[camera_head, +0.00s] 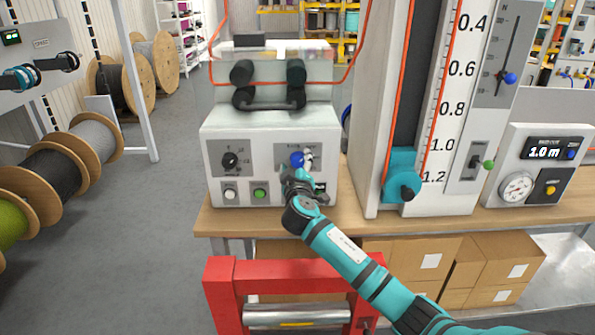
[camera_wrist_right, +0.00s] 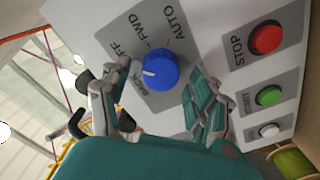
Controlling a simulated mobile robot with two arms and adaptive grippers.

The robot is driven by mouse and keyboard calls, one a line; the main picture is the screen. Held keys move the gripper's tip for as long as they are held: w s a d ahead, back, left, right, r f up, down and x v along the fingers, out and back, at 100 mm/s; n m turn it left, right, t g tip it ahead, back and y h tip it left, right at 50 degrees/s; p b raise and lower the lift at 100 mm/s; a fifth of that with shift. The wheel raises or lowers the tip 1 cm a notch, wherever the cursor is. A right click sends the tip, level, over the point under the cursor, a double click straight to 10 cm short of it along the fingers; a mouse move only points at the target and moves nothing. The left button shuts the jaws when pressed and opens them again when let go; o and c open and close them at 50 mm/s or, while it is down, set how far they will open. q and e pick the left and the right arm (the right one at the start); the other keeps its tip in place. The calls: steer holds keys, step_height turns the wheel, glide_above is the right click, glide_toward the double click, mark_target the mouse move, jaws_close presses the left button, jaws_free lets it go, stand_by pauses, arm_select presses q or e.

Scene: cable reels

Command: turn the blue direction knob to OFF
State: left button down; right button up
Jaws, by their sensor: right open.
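The blue direction knob (camera_head: 296,159) is on the front of the white control box (camera_head: 225,137), and it also shows in the right wrist view (camera_wrist_right: 162,71). Its white mark points left in that view, on the side of the BACK label. FWD and AUTO are readable; the OFF label is partly hidden by a finger. My right gripper (camera_head: 303,170) is at the box front. In the right wrist view its open fingers (camera_wrist_right: 160,92) stand on either side of the knob, with gaps visible. My left gripper is not in view.
Red STOP (camera_wrist_right: 265,39), green (camera_wrist_right: 268,96) and white (camera_wrist_right: 268,130) buttons are beside the knob's label plate. A black knob (camera_head: 230,160) is further left on the box. A tall scale column (camera_head: 440,130) stands right of it.

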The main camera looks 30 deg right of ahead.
steer(key=v, duration=1.1)
steer(key=shift+s, duration=0.4)
steer(key=shift+a, duration=0.1)
